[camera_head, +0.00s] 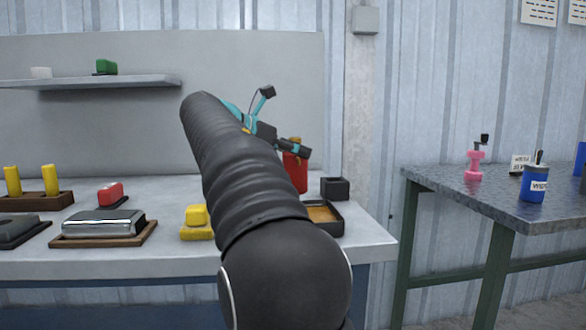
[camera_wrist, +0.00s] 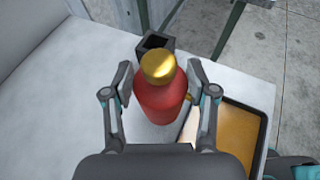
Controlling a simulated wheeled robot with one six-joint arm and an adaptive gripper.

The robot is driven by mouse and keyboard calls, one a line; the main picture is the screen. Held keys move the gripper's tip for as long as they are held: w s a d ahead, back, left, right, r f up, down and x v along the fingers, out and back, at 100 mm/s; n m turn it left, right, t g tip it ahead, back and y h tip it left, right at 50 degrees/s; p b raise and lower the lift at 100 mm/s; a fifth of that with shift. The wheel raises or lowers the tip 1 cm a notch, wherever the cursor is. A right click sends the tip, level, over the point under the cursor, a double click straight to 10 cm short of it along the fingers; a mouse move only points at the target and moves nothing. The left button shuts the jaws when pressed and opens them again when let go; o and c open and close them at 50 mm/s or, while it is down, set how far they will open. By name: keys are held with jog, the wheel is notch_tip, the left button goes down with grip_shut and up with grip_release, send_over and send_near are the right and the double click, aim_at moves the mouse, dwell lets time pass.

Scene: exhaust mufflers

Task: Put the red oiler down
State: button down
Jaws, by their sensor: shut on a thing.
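The red oiler (camera_wrist: 160,97) has a red body and a gold cap. It sits between the two fingers of my gripper (camera_wrist: 161,98) in the wrist view, and my gripper is shut on it. In the head view the red oiler (camera_head: 297,170) shows at the right part of the workbench (camera_head: 120,264), partly hidden behind my arm and gripper (camera_head: 290,146). The oiler looks upright. I cannot tell whether its base touches the bench top.
A shallow dark tray with an amber bottom (camera_wrist: 262,112) lies right of the oiler in the wrist view. A black open box (camera_head: 335,188) stands close by. Yellow blocks (camera_head: 196,221) and a metal muffler (camera_head: 103,225) lie left. A second table (camera_head: 430,178) stands right.

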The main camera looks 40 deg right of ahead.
aim_at(284, 162)
jog(key=shift+f+b, duration=0.75)
jog(key=shift+f, duration=1.2)
jog(key=shift+f, duration=0.2)
jog(key=shift+c, duration=1.7)
grip_release()
jog(key=shift+a+r, duration=0.25)
jog(key=shift+r, duration=0.1)
jog(key=s+p+v, duration=0.1)
jog(key=p+v, duration=0.1)
jog(key=v, duration=0.9)
jog(key=shift+w+a+p, duration=0.2)
jog(key=shift+w+p, duration=0.1)
jog(key=shift+w, duration=0.2)
jog(key=shift+r, duration=0.1)
